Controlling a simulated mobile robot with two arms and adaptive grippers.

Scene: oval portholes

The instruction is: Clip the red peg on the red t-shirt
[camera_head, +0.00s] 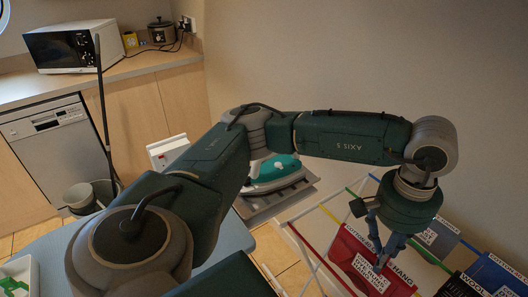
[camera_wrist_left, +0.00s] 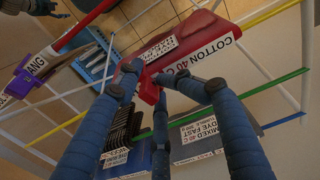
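My left gripper (camera_head: 377,262) reaches over the drying rack, its blue fingers pointing down at a red garment (camera_head: 352,262), which looks like the red t-shirt. In the left wrist view the fingertips (camera_wrist_left: 148,76) close around a small red piece (camera_wrist_left: 149,91) that looks like the red peg. The red garment (camera_wrist_left: 197,38), with a white "COTTON 40 C" label, lies right behind the fingertips. Red against red hides whether the peg touches or grips the cloth. A dark jointed part (camera_wrist_left: 32,6) at the top left corner may be my right gripper; its fingers cannot be made out.
The rack has coloured rods, including a green one (camera_head: 328,215). Other labelled garments hang close by: a blue one (camera_head: 492,272) and a dark one (camera_head: 458,287). An iron (camera_head: 275,172) stands behind my arm. A counter with a microwave (camera_head: 72,45) is at the back left.

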